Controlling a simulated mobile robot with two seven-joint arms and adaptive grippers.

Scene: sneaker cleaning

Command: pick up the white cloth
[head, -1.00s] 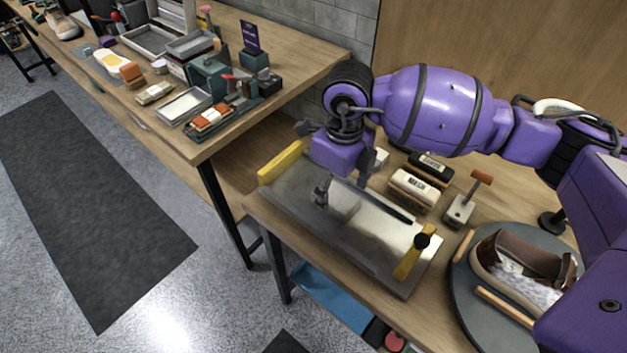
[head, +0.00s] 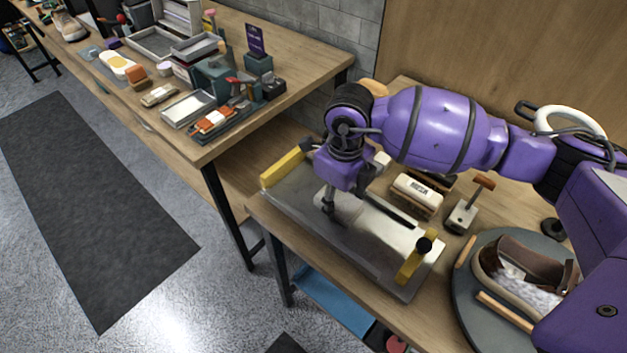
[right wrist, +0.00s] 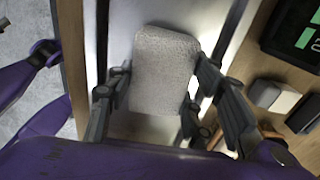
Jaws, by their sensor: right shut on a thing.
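The white cloth (right wrist: 165,65) shows in the right wrist view as a pale, rounded, folded pad. In the head view it is a small pale patch (head: 348,206) on the metal tray (head: 375,250), partly hidden by my right gripper (head: 329,208). In the right wrist view, the fingers of that gripper (right wrist: 152,108) are on both sides of the cloth and shut on it. The cloth is at or very close to the tray surface; I cannot tell if it touches.
The tray has yellow clamps (head: 416,257) at its ends. A white-topped brush (head: 417,192) and a wooden-handled tool (head: 467,206) lie behind it. A brown shoe (head: 525,268) rests on a round grey stand (head: 470,305) at right. Another workbench (head: 310,75) with cleaning supplies stands at left.

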